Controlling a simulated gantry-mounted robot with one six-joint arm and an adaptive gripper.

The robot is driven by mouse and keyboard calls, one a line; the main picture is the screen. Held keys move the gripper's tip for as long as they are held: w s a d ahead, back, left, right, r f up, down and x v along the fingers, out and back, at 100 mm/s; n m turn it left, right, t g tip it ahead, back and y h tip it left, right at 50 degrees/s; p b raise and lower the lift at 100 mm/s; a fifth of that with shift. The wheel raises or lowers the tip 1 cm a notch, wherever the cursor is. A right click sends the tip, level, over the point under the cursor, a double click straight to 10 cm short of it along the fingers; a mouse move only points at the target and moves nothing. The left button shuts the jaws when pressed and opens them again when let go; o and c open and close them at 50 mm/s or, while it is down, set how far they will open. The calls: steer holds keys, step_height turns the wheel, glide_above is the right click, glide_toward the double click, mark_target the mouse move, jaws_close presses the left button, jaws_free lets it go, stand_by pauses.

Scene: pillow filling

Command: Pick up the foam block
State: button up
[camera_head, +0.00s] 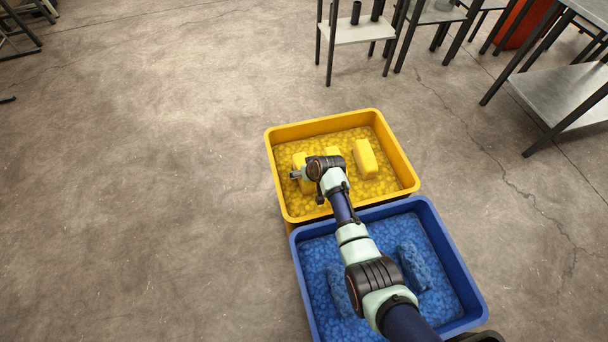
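Yellow foam blocks lie in the yellow bin (399,157). One foam block (365,158) lies clear on the right side of the bin. A second yellow block (333,151) shows just behind my wrist, partly hidden. A third yellow block (299,160) shows at the left, partly covered by my wrist. My gripper (296,176) is over the left-middle part of the yellow bin, close to the left block. It is small and mostly hidden by my wrist, so I cannot tell whether its fingers are open or touch a block.
The yellow bin is filled with small yellow pieces. A blue bin (457,262) with blue pieces and blue blocks (414,266) stands in front, beneath my arm. Metal tables (565,92) and a small shelf (357,31) stand at the back right. The floor at left is clear.

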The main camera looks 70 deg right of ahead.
steer(key=c, duration=1.3)
steer(key=shift+r, duration=0.1)
step_height(320, 180, up, 30)
steer(key=p, duration=2)
